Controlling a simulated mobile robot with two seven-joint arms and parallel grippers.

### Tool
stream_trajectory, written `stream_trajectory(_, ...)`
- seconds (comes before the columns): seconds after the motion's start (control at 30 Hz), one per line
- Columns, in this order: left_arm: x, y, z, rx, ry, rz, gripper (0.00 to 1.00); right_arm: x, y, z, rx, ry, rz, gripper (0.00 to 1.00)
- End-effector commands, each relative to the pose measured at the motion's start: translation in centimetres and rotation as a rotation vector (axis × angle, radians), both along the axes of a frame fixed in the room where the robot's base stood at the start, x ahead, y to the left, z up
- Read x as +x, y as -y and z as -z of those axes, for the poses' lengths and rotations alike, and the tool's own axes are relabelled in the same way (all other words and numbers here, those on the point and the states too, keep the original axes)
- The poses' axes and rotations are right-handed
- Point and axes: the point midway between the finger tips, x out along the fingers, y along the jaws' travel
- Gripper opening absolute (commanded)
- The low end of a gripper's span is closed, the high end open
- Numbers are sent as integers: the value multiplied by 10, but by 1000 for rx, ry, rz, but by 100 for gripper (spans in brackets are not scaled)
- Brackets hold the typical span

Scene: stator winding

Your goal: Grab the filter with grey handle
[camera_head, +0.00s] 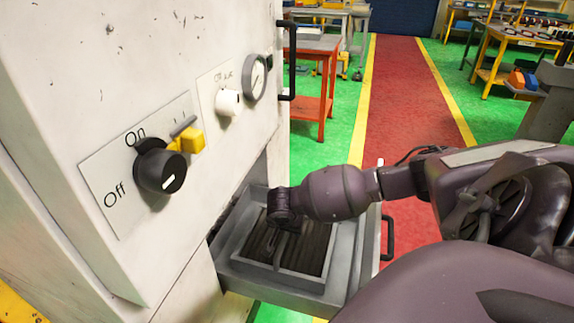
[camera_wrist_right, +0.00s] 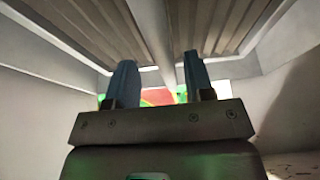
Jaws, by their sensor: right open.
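The filter (camera_head: 313,250) has dark brown slats in a grey frame. It lies in a pulled-out grey tray at the base of the white machine. Its grey handle (camera_head: 280,248) runs over the slats and is partly hidden by my right wrist. In the right wrist view, the handle (camera_wrist_right: 150,40) appears as a grey bar between the slatted panels. My right gripper (camera_wrist_right: 160,60) is open, with its two blue fingers to either side of the bar in the picture. I cannot tell whether they touch it. My left gripper is out of view.
The tray's rim (camera_head: 270,291) surrounds the filter. The white machine wall (camera_head: 60,120) rises close on the left, with a black On/Off knob (camera_head: 160,170), a yellow part (camera_head: 192,140) and a gauge (camera_head: 255,77). An orange table (camera_head: 325,75) stands behind. The red walkway (camera_head: 407,95) is clear.

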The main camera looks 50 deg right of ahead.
Motion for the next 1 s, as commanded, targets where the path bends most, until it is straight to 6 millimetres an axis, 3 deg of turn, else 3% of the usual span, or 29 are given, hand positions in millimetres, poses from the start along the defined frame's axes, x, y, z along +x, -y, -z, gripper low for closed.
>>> stream_trajectory(0.1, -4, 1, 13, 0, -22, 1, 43, 6, 6, 21, -2, -7, 1, 48)
stream_trajectory(0.23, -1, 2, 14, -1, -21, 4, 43, 9, 11, 34, -1, -6, 0, 48)
stream_trajectory(0.6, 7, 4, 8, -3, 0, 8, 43, 12, 14, 38, 0, 0, 0, 47)
stream_trajectory(0.9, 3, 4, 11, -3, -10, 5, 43, 12, 14, 38, 0, 0, 0, 1)
stream_trajectory(1.0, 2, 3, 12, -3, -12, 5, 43, 11, 14, 38, 0, 0, 0, 0)
